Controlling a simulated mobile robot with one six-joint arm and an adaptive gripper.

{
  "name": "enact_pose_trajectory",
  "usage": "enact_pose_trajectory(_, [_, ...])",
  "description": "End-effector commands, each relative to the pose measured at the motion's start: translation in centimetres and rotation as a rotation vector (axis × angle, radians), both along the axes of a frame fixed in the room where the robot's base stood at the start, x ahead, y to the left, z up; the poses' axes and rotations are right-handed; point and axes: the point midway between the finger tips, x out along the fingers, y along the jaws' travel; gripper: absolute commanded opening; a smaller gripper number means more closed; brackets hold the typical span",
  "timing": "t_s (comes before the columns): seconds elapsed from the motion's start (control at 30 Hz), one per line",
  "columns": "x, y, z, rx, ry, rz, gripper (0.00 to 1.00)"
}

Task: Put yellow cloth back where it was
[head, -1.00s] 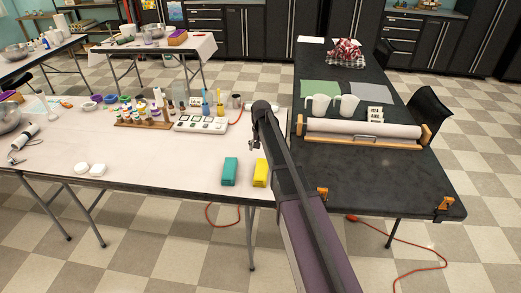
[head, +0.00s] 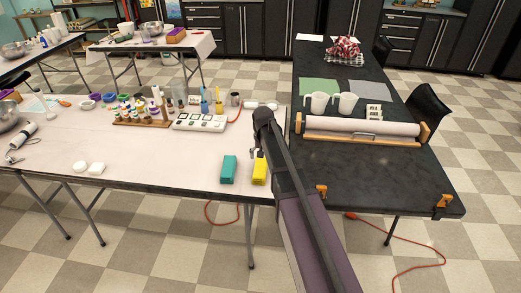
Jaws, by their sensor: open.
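The yellow cloth (head: 259,172), a folded upright-looking block, sits near the front edge of the white table (head: 150,168). A teal cloth (head: 228,169) of similar shape is just left of it, with a narrow gap between them. My gripper (head: 254,153) is small in the head view, at the far end of my arm. It is open and appears just above or behind the top of the yellow cloth. I cannot tell whether it touches the cloth.
A black table (head: 390,180) adjoins on the right, with a paper roll (head: 360,127), orange clamps and two white jugs. Behind the cloths stand a white tray of squares (head: 200,122) and a wooden rack of bottles (head: 142,123). White soap pieces (head: 95,169) lie left.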

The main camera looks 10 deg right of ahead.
Motion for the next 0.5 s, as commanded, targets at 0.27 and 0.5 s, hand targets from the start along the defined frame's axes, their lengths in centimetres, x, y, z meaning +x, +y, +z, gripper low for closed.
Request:
enact_pose_trajectory(0.27, [-10.4, 0.1, 0.0, 0.0, 0.0, 0.1, 1.0])
enact_pose_trajectory(0.5, [-18.2, 0.1, 0.0, 0.0, 0.001, 0.185, 1.0])
